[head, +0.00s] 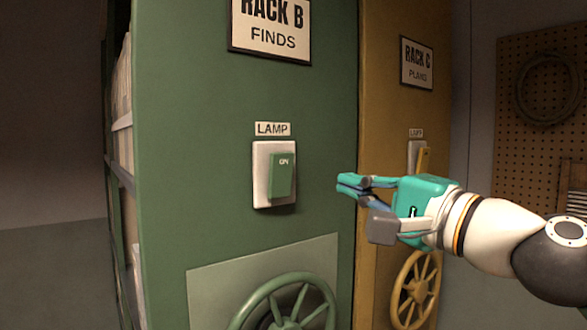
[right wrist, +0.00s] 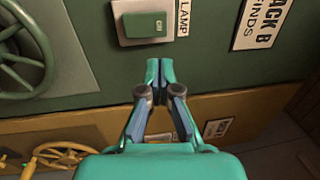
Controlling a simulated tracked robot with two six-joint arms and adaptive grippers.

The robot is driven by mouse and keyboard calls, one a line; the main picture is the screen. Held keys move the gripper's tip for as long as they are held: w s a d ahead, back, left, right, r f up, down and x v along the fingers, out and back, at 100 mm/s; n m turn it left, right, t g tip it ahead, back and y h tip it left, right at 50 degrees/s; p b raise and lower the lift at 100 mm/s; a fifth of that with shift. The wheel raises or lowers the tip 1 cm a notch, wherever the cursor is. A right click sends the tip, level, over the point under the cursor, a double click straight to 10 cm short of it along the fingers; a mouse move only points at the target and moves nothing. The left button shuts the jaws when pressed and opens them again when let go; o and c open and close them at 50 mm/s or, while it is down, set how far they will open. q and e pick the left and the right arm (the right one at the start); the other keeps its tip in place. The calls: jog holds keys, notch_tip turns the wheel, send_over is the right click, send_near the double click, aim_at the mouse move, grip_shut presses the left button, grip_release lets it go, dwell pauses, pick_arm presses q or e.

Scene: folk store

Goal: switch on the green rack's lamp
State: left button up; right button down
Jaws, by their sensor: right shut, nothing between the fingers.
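The green rack (head: 200,150) fills the middle of the head view, with a sign reading RACK B FINDS. Its lamp switch is a white plate (head: 259,186) with a green rocker (head: 281,176) marked ON, under a LAMP label (head: 272,129). The rocker sticks out from the plate. My right gripper (head: 346,185) is shut and empty, to the right of the switch and apart from it. In the right wrist view the shut fingertips (right wrist: 157,70) point toward the rack, just below the rocker (right wrist: 146,26) in the picture. My left gripper is not in view.
A green handwheel (head: 290,308) stands out from the rack below the switch. To the right is a yellow rack (head: 385,110) with its own switch (head: 422,160) and handwheel (head: 415,290), partly behind my right arm. A pegboard (head: 540,110) hangs at the far right.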

aim_at(284, 161)
jog(key=p+x, duration=0.4)
jog(key=x, duration=1)
